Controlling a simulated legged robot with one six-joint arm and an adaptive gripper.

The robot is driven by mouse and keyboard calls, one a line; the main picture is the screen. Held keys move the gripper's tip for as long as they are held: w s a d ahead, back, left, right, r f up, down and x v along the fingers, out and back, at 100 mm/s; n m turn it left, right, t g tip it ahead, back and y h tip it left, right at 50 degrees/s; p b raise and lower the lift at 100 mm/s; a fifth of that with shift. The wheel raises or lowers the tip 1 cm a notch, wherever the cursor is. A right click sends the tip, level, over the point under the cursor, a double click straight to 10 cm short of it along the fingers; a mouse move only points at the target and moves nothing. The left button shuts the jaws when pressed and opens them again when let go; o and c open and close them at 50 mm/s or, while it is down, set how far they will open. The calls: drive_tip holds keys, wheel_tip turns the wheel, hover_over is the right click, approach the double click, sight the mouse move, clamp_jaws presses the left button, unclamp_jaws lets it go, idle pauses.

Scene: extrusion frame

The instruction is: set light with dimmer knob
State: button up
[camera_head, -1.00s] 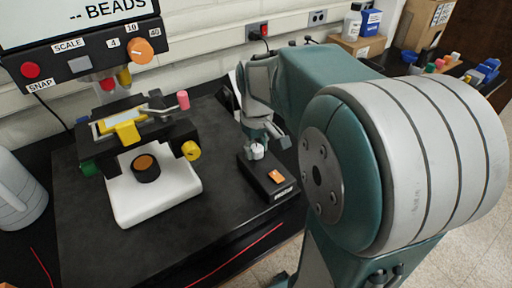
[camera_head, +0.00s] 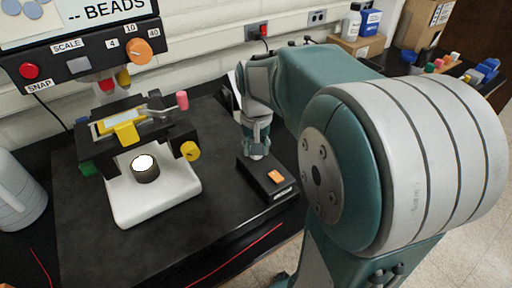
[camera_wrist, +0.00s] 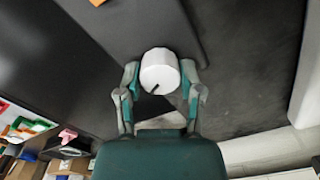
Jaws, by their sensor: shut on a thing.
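The dimmer knob (camera_wrist: 160,70) is white and round with a dark mark, and in the wrist view it sits between my gripper's two fingers. My gripper (camera_wrist: 160,92) is shut on the knob; in the head view my gripper (camera_head: 257,153) points down onto the back end of the black dimmer box (camera_head: 263,178). An orange rocker switch (camera_head: 275,176) is on the front of that box. In the head view the knob is mostly hidden by my gripper. The microscope lamp (camera_head: 145,168) glows bright white on the white microscope base (camera_head: 155,200).
The microscope stage with a yellow clip (camera_head: 125,132) stands left of my arm. A yellow focus knob (camera_head: 190,151) sticks out toward my gripper. A panel with an orange dial (camera_head: 139,51) is behind.

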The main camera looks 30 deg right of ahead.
drive_tip(key=shift+s+f, duration=0.15)
drive_tip(key=o, duration=1.1)
drive_tip(key=shift+a, duration=0.1)
drive_tip(key=shift+r, duration=0.2)
drive_tip(key=shift+r, duration=0.4)
wheel_tip(320, 180, up, 11)
drive_tip(key=shift+f, duration=0.1)
idle(0.6)
